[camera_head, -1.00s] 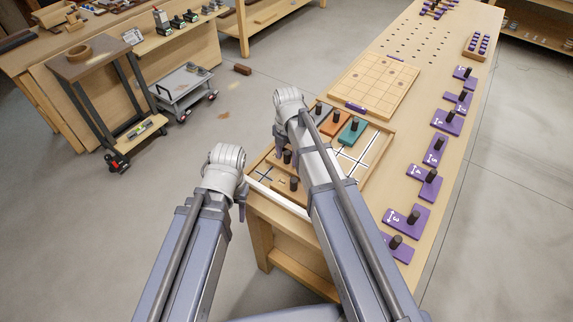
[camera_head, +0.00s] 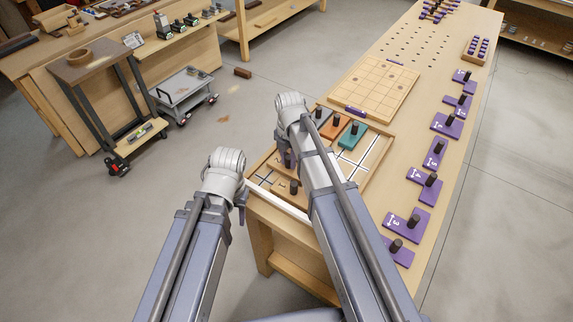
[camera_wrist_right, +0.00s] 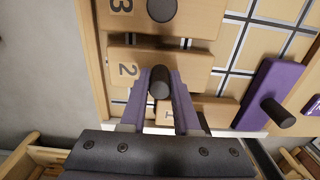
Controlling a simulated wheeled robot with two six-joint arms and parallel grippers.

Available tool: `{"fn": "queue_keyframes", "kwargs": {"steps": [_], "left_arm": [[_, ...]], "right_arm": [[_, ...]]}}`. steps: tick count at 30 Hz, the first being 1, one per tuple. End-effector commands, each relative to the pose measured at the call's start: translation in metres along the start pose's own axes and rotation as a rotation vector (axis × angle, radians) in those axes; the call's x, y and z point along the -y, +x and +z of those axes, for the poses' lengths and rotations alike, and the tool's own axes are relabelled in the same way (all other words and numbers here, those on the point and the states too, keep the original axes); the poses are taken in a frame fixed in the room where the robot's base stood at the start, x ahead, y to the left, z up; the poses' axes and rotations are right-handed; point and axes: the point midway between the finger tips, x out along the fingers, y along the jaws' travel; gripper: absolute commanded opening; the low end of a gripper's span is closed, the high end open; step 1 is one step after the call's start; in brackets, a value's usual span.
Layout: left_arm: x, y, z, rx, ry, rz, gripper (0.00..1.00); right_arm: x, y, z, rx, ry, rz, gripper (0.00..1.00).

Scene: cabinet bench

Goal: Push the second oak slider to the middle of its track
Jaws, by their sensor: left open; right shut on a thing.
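The second oak slider (camera_wrist_right: 196,72), a pale wooden block marked 2, lies on its track in the right wrist view. Its dark round knob (camera_wrist_right: 160,82) stands between the purple fingers of my right gripper (camera_wrist_right: 160,100), which are shut on it. Oak slider 3 (camera_wrist_right: 190,20) lies above it, and part of oak slider 1 (camera_wrist_right: 215,110) shows below. In the head view, my right forearm hides the right gripper and part of the slider tray (camera_head: 380,165). My left gripper (camera_head: 241,200) is open and empty, beside the tray's near left corner.
A purple slider (camera_wrist_right: 268,92) lies to the right in the wrist view. Grey, orange (camera_head: 333,126) and teal (camera_head: 351,138) sliders sit at the tray's far side. Several purple pieces (camera_head: 437,152) line the bench's right edge. A grid board (camera_head: 375,85) lies beyond the tray.

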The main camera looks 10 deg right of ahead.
Motion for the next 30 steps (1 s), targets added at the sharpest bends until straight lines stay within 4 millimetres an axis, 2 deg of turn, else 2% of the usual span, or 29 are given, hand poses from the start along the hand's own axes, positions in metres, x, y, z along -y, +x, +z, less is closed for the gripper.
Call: {"fn": "queue_keyframes", "kwargs": {"steps": [30], "left_arm": [[0.0, 0.0, 0.0, 0.0, 0.0, 0.0, 0.5]], "right_arm": [[0.068, 0.0, -0.001, 0.0, 0.001, -0.001, 0.0]]}}
